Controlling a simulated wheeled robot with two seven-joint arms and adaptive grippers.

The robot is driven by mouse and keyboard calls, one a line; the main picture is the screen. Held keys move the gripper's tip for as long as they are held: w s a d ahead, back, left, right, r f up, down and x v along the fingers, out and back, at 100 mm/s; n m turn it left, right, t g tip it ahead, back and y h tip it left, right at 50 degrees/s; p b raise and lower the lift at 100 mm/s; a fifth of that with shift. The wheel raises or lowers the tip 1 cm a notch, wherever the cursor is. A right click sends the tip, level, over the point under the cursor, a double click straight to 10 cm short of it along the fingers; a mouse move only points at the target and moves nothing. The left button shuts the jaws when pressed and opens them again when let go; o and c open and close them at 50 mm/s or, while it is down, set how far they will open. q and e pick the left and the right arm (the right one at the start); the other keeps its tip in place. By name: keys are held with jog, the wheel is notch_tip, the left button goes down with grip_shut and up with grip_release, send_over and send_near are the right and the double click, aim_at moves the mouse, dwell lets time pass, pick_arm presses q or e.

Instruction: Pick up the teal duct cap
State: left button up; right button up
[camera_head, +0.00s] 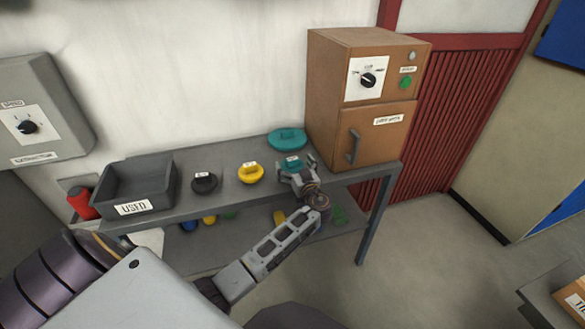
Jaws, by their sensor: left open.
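Two teal things are on the grey shelf (150,221). A wider teal round cap (287,137) lies at the back against the wall, beside the brown oven. A smaller teal piece with a white label (291,161) is in front of it, partly hidden by my gripper. I cannot tell which one is called the duct cap. My left gripper (297,171) is open at the shelf's front, with its fingers spread close to the smaller teal piece. Contact cannot be made out. My right gripper is not in view.
A yellow cap (250,173) and a black cap (204,184) sit left of my gripper. A grey bin marked USED (160,195) stands at the shelf's left end. The brown oven (335,120) stands close on the right, its door shut. Coloured items lie on a lower shelf.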

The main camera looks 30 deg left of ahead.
aim_at(294, 161)
pick_arm(q)
jog(key=c, duration=1.1)
jog(key=shift+o, duration=0.2)
jog(key=shift+r, duration=0.1)
jog(key=shift+r, duration=4.9)
